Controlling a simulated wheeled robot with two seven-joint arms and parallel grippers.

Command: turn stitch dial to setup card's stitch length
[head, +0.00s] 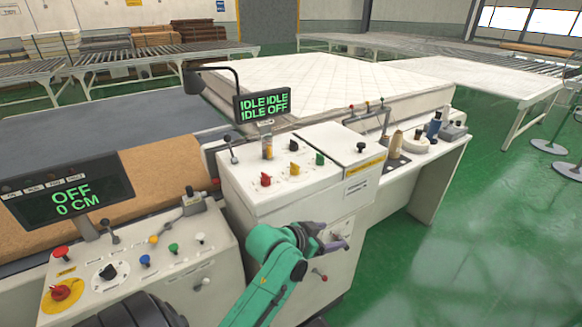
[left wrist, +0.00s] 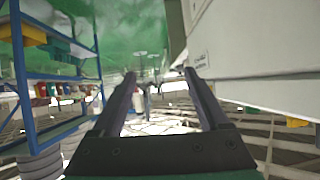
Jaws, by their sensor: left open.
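My left gripper (head: 345,238), on a green arm, is in front of the white machine cabinet, low and near its right front side. Its two dark fingers (left wrist: 160,80) are apart with nothing between them. Black knobs show on the cabinet top (head: 294,145), on its right section (head: 361,147) and on the left control panel (head: 109,272). I cannot read which is the stitch dial. A small white card or label (head: 356,187) with print is on the cabinet front, too small to read. My right gripper is not in view.
The cabinet (head: 250,172) carries red, yellow and green knobs and an "IDLE OFF" display (head: 263,104). A second display (head: 66,197) reads "OFF 0 CM". A quilted mattress (head: 315,82) lies behind. Spools stand on the right ledge (head: 447,150).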

